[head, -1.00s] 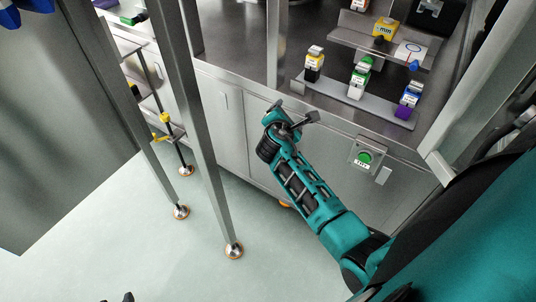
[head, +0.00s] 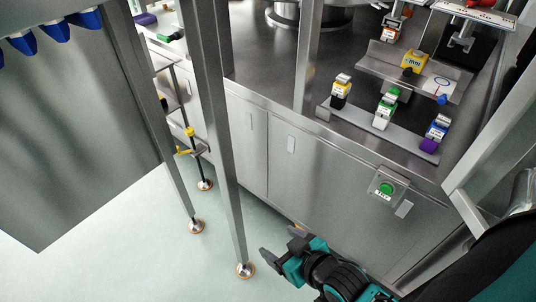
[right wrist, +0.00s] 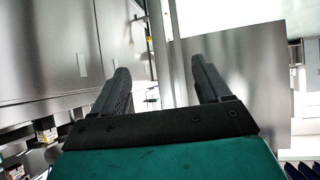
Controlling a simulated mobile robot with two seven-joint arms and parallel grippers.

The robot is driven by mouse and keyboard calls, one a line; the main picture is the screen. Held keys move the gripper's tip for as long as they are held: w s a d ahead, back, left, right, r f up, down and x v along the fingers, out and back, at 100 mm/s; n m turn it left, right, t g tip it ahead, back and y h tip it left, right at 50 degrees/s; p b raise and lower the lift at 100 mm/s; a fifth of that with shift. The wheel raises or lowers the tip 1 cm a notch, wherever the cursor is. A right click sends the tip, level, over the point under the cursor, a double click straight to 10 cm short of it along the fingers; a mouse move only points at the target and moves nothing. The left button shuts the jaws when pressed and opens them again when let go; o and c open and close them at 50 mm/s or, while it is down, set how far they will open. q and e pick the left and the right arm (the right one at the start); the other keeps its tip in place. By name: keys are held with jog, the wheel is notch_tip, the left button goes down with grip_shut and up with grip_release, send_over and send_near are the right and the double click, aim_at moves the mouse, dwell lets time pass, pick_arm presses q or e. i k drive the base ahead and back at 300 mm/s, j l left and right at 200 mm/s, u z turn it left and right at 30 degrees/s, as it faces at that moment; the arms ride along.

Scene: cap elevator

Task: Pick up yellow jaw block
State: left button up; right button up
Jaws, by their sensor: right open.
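A small block with a yellow-and-white top and black lower part (head: 340,91) stands at the left end of a grey rail on the steel counter. A larger yellow block with dark print (head: 413,61) sits on the raised shelf behind the rail. I cannot tell which is the jaw block. My right gripper (head: 281,245) is low over the floor in front of the cabinet, well below and left of both blocks. Its two fingers are apart and empty in the right wrist view (right wrist: 161,84). My left gripper is not in view.
A green-and-white block (head: 385,110) and a blue, white and purple block (head: 434,134) stand along the same rail (head: 362,117). A green button box (head: 387,187) sticks out from the cabinet front. A steel post (head: 213,120) stands left of my gripper.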

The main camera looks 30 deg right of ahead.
aim_at(341, 88)
jog(key=i+j, duration=0.2)
jog(key=j+z, duration=0.1)
jog(key=z, duration=0.4)
jog(key=i+j+z, duration=0.1)
jog(key=z, duration=0.4)
jog(key=k+j, duration=0.05)
jog(key=j, duration=0.05)
